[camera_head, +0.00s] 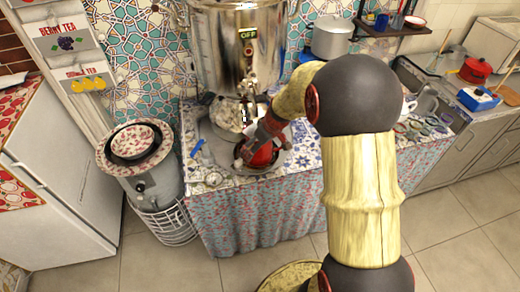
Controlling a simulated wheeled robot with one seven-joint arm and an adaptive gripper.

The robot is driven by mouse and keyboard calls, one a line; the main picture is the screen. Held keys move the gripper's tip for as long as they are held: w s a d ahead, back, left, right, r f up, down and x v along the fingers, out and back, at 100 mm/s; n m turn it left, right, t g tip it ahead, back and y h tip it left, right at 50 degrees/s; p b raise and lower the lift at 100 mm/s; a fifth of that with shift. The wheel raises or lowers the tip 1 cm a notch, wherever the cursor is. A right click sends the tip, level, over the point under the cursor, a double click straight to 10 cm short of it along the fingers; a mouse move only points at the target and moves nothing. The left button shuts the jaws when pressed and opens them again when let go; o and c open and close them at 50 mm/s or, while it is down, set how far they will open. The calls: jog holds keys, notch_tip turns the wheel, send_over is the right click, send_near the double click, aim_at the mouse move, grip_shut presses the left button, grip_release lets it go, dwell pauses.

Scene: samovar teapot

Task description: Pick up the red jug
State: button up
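The red jug (262,155) sits low on the cloth-covered table, near its front edge and below the samovar's tap. It appears to stand in or on a round metal tray. My gripper (257,141) reaches down from the upper right and is right at the jug, overlapping its top in the picture. The fingers are small and partly hidden, so I cannot tell whether they touch or close on the jug.
The large metal samovar (228,60) stands just behind, with an "OFF" sign. A blue item (198,147) lies left of the tray. Cups and glasses (420,125) stand at the table's right. A metal pot (331,38) stands at the back.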

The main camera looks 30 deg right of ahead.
jog(key=shift+s+a+f, duration=0.15)
jog(key=shift+s+f, duration=0.05)
jog(key=shift+f, duration=0.05)
jog(key=c, duration=2)
jog(key=shift+w, duration=0.1)
jog(key=shift+c, duration=0.4)
jog(key=shift+r, duration=0.25)
